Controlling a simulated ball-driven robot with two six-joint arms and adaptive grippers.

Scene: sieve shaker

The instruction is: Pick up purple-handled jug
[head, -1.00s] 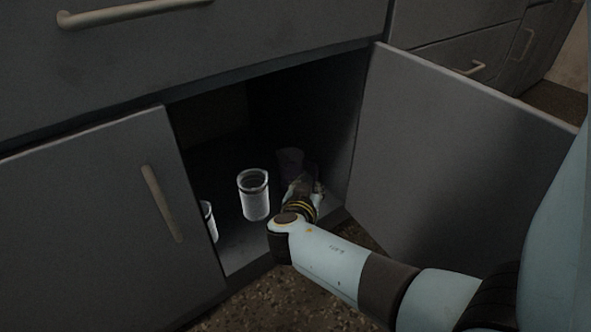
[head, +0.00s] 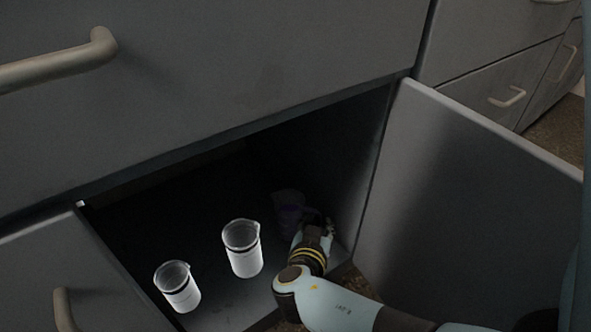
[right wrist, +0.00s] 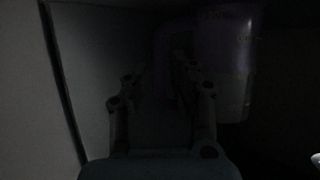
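The dark purple jug (head: 287,212) stands at the back right inside the open cabinet, in deep shadow. My right gripper (head: 315,229) is inside the cabinet just right of the jug and partly covers it. In the right wrist view the jug's body (right wrist: 228,65) is at the upper right and its purple handle (right wrist: 165,45) reaches out left. The fingers of the right gripper (right wrist: 162,72) stand apart, with the handle between or just beyond them; the dark hides whether they touch it. My left gripper is out of view.
Two clear beakers with white lower parts, one in the middle (head: 242,250) and one at the front left (head: 178,288), stand left of the jug. The open right door (head: 465,190) and left door (head: 35,265) flank the opening. A drawer front (head: 220,80) is above.

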